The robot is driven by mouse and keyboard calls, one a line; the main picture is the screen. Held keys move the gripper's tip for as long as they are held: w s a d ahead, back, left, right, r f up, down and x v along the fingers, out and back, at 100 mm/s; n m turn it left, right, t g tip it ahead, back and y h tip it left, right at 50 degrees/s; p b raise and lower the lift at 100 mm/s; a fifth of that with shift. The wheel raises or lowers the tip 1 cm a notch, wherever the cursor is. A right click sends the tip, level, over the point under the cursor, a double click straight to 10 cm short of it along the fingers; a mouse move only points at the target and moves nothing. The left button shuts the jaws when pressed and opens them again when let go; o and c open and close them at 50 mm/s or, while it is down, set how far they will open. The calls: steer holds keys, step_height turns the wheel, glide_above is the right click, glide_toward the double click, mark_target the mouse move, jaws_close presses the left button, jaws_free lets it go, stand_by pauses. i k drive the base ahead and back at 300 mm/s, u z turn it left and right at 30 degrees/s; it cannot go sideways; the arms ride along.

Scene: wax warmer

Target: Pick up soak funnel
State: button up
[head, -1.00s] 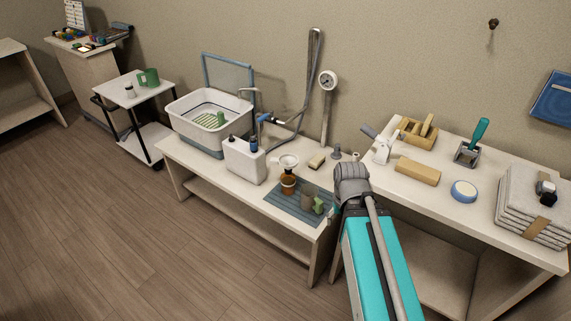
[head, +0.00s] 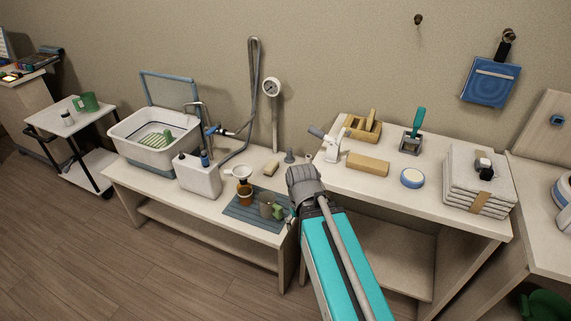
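A white, wide-mouthed funnel shape (head: 241,171), likely the soak funnel, is on the low bench, above or just behind a brown pot (head: 244,192). I cannot tell whether it touches the pot. A small grey cone-shaped piece (head: 289,157) stands farther back on the same bench. My teal arm reaches up from the bottom of the head view, and its grey joint is over the gap between the benches, right of the funnel. My gripper's fingers are hidden, so I cannot see whether they hold anything.
A blue-grey mat (head: 243,212) bears a dark cup (head: 266,203) and a green block (head: 278,212). A white canister (head: 199,178) and basin (head: 152,152) stand to the left. A tan block (head: 367,164) and blue-white roll (head: 411,178) lie on the right bench.

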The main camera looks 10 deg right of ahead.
mark_target(240, 171)
steer(key=k, duration=1.3)
steer(key=u, duration=0.3)
steer(key=i, duration=0.5)
steer(key=u, duration=0.55)
steer(key=i, duration=1.5)
steer(key=z, duration=0.85)
